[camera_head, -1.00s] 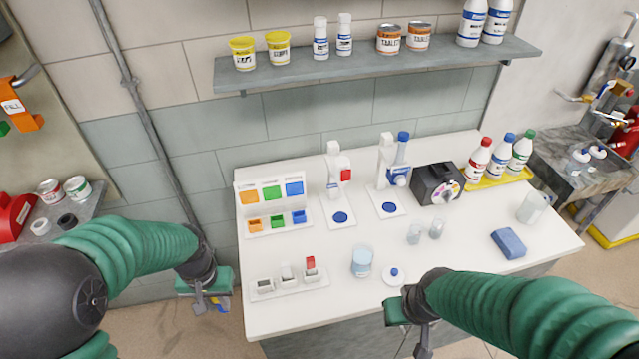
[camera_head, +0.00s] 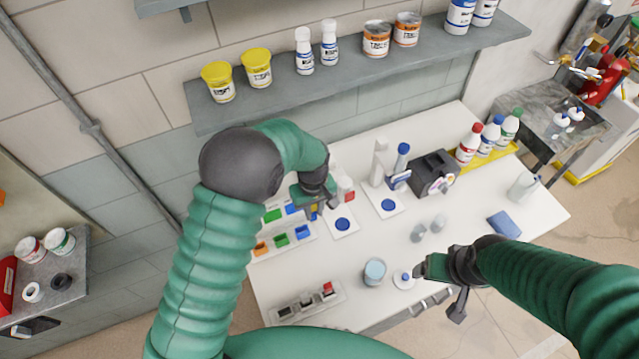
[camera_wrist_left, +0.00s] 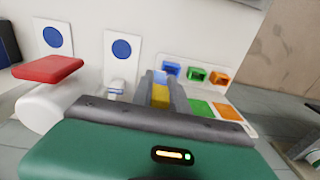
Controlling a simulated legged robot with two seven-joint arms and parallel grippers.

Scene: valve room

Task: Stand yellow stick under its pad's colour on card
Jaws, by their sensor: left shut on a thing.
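My left gripper (camera_head: 308,203) is shut on the yellow stick (camera_wrist_left: 160,92), which shows between the fingers in the left wrist view. It hangs over the back left of the white bench, close to the card (camera_head: 257,225). On the card I see a green square (camera_head: 272,215) and part of a blue one (camera_head: 291,208). In front is a row of orange (camera_head: 261,248), green (camera_head: 281,240) and blue (camera_head: 302,232) sockets. The stick's pad and lower end are hidden. My right gripper (camera_head: 432,267) is over the bench's front edge; its finger gap is unclear.
A white stand with a red part (camera_head: 346,190) is just right of my left gripper. A dispenser with a blue cap (camera_head: 401,160) and a black box (camera_head: 433,175) stand further right. A shelf (camera_head: 200,105) overhangs behind.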

